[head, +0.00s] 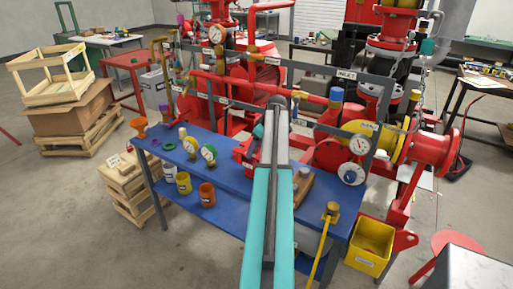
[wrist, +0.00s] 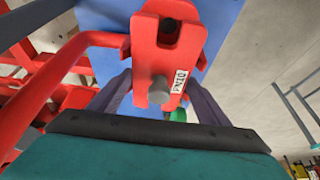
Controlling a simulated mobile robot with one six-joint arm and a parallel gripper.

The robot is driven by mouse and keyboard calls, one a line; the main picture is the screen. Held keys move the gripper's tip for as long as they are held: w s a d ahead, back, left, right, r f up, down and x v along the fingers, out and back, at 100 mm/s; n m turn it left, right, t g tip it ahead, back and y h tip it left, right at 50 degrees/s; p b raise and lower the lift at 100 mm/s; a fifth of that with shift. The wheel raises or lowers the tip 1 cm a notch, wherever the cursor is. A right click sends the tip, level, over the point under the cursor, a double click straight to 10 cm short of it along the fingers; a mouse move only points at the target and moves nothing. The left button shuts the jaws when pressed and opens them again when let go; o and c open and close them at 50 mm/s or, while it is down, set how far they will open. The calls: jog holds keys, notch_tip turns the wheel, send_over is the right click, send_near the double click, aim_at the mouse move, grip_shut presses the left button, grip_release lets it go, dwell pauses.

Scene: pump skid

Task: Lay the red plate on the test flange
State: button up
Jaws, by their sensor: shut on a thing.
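In the wrist view, the red plate (wrist: 178,62) has a dark hole near its far end, a grey knob and a white label. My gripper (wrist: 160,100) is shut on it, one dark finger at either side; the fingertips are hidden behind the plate. Blue bench surface shows beyond it. In the head view, my arm hides the gripper. A large red flange (head: 437,150) ends a pipe at the right; I cannot tell whether it is the test flange.
The blue bench (head: 225,180) holds gauges (head: 208,153) and small parts at its left. Red pump piping and grey frame bars stand close behind. A curved red pipe (wrist: 85,45) passes left of the plate.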

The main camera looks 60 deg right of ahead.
jog(key=shift+f, duration=0.15)
jog(key=o, duration=1.5)
jog(key=shift+o, duration=0.5)
jog(key=b+v, duration=0.4)
jog(key=v, duration=1)
jog(key=shift+f, duration=0.15)
